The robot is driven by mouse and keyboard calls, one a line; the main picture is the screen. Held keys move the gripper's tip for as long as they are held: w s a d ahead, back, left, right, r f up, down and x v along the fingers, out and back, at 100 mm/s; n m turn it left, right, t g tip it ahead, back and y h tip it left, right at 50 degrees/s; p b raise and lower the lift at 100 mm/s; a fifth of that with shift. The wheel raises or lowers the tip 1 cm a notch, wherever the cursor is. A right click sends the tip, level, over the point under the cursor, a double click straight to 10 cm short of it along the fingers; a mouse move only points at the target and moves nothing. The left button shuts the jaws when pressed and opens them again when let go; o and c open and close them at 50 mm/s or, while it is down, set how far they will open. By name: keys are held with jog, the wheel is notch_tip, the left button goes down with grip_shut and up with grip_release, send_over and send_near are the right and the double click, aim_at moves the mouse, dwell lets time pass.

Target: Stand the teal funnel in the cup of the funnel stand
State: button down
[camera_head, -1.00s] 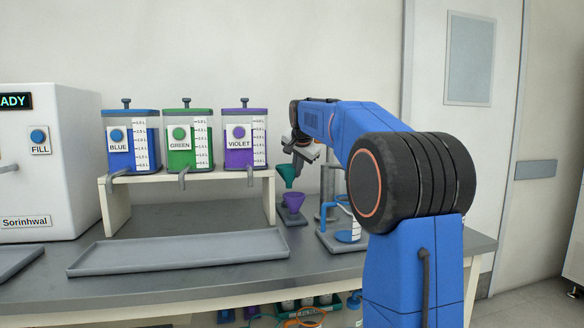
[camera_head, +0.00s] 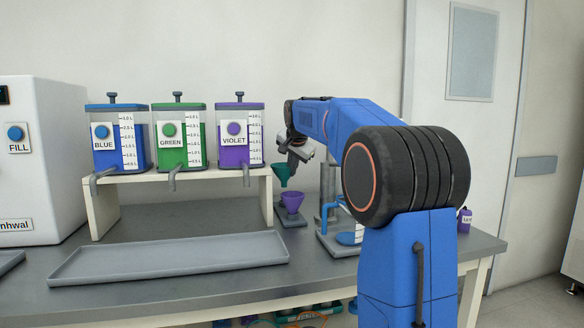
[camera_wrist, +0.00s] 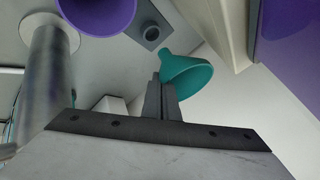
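The teal funnel (camera_head: 283,172) hangs at my gripper (camera_head: 297,148), above and slightly left of the violet funnel in the head view. In the wrist view the fingers (camera_wrist: 163,98) are shut at the edge of the teal funnel (camera_wrist: 186,76). Its spout points up and left in that picture. A grey square base with a round cup (camera_wrist: 151,33) appears beyond the spout; it looks empty and is probably the funnel stand's cup. The violet funnel (camera_head: 292,201) stands over a grey base on the bench. It is cut off at the top of the wrist view (camera_wrist: 95,12).
The shelf (camera_head: 262,190) with blue, green and violet dispensers is just left of the teal funnel. A grey cylinder (camera_head: 328,182) and a stand with a blue part (camera_head: 345,238) are to the right. A long grey tray (camera_head: 170,262) lies in front.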

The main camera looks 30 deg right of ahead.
jog(key=shift+f, duration=3.5)
jog(key=c, duration=2)
grip_release()
jog(key=v, duration=1.7)
jog(key=shift+s, duration=0.2)
jog(key=shift+r, duration=0.15)
